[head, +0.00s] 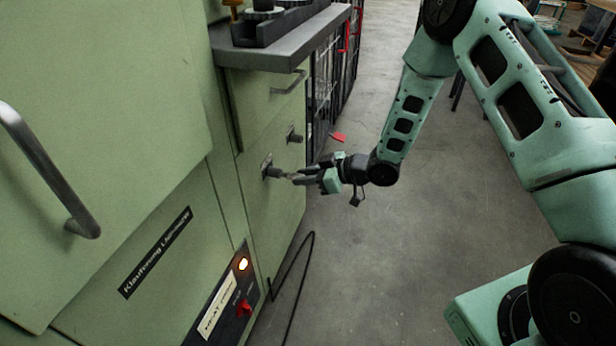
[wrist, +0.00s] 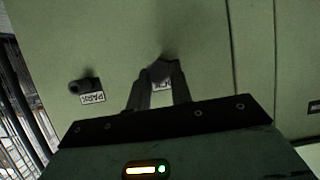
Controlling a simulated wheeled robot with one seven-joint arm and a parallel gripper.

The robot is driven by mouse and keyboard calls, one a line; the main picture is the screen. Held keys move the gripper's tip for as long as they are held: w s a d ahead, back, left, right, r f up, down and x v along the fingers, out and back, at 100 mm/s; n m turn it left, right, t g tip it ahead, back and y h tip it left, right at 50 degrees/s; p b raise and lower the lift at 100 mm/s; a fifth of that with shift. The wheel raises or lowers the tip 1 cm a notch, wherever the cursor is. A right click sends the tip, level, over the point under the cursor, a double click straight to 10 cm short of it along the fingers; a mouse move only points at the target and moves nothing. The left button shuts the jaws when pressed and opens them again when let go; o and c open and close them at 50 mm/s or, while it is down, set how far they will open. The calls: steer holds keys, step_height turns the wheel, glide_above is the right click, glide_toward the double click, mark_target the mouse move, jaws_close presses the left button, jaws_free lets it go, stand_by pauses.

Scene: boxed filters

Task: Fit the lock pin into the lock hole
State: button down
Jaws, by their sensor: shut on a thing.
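My gripper (head: 304,177) is at the green cabinet front in the head view, its fingers pointing left at the lower dark fitting (head: 269,168). In the wrist view the fingertips (wrist: 160,79) close on a dark round piece (wrist: 160,70), which seems to be the lock pin. A small grey part of the pin (head: 288,176) shows between fingers and fitting in the head view. The pin's tip and the lock hole are hidden, so I cannot tell how deep it sits. A label (wrist: 161,98) between the fingers is partly covered.
A second dark fitting (head: 293,135) sits higher on the cabinet; in the wrist view it (wrist: 84,86) has a PARK label (wrist: 93,98). A grey shelf (head: 290,42) juts out above. A drawer handle (head: 290,82) and a lit control panel (head: 228,296) are nearby.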

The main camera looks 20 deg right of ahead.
steer(key=shift+w+a, duration=0.6)
steer(key=shift+a, duration=0.2)
steer(key=c, duration=1.2)
jaws_free()
steer(key=shift+o, duration=0.2)
steer(key=shift+d, duration=0.1)
steer(key=p+v, duration=0.3)
steer(key=v, duration=1.4)
steer(key=shift+d+r, duration=0.1)
